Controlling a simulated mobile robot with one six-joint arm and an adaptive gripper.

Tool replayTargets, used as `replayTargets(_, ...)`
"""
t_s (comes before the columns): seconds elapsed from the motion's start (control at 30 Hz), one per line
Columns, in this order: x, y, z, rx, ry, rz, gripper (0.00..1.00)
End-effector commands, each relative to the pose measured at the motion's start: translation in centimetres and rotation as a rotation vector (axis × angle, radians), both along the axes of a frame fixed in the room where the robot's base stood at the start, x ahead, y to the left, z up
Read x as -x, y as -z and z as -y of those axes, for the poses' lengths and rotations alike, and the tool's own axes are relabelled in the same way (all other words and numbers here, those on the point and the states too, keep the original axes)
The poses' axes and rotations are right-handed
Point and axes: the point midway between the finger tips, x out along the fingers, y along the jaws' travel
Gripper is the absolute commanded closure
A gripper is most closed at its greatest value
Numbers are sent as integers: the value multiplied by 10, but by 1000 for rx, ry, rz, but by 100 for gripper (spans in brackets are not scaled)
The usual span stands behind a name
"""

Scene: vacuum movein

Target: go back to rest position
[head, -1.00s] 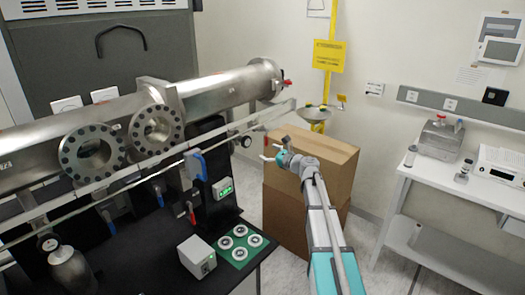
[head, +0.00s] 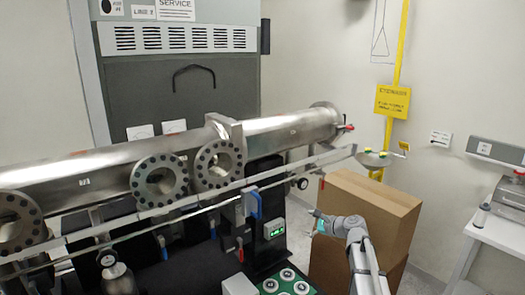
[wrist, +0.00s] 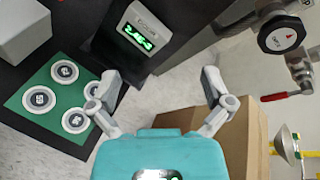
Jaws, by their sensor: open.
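My gripper (head: 322,222) is in front of the cardboard boxes in the head view, to the right of the black bench. In the wrist view my gripper (wrist: 160,82) has its two fingers spread wide, with nothing between them. The teal gripper body fills the bottom of that view. Floor, a box side and the bench edge show beyond the fingers.
A steel vacuum chamber (head: 280,131) with round flanges spans the black bench. A green mat (wrist: 32,90) with several white ring parts lies near the bench edge. Stacked cardboard boxes (head: 375,205) stand close beside my arm. A white table (head: 500,232) is at right.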

Motion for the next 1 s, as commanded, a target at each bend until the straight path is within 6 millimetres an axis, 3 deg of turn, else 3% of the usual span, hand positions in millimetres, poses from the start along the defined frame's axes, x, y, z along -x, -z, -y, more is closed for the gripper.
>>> replayTargets(0.03, 19, 11, -11, 88, -53, 14, 0)
replayTargets(0.13, 47, 32, -26, 270, -170, 44, 0)
replayTargets(0.4, 128, 84, -44, 721, -527, 103, 0)
replayTargets(0.6, 189, 113, -39, 1005, -828, 120, 0)
replayTargets(0.8, 243, 130, -22, 1228, -1131, 111, 0)
replayTargets(1.0, 275, 134, -8, 1342, -1329, 87, 0)
